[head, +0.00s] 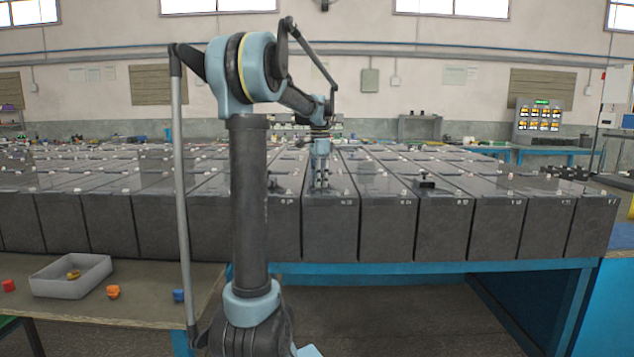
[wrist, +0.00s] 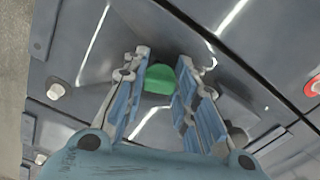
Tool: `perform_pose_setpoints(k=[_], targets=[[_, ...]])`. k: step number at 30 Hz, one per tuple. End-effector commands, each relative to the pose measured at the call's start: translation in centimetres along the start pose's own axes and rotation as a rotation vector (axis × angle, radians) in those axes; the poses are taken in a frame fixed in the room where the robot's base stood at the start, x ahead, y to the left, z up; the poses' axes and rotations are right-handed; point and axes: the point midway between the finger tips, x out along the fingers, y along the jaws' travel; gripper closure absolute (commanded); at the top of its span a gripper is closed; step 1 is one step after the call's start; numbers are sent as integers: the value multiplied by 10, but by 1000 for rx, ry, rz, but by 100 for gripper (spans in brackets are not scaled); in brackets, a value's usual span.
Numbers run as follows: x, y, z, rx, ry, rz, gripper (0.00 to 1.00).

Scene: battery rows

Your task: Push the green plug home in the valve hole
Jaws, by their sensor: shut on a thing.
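The green plug (wrist: 160,78) shows in the wrist view between the tips of my gripper (wrist: 162,85), which is shut on it. The plug is at the top of a dark battery. The valve hole is not visible, and I cannot tell how deep the plug sits. In the head view my gripper (head: 320,180) points down at the top of a front-row battery (head: 331,222). The plug cannot be made out there.
Rows of dark batteries stand close together on a blue stand (head: 420,268). A grey tray (head: 45,284) with a yellow piece is on the left bench, with a red plug (head: 9,286), an orange plug (head: 113,292) and a blue plug (head: 179,296) beside it.

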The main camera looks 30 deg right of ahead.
Motion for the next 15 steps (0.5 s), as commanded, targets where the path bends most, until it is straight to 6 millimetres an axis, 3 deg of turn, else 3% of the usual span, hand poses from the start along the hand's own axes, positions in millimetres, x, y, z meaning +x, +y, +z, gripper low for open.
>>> perform_pose_setpoints(k=[7,8,10,15], targets=[[3,2,1,0,-1,4,85],[3,2,1,0,-1,4,67],[3,2,1,0,-1,4,51],[2,1,1,0,-1,3,50]])
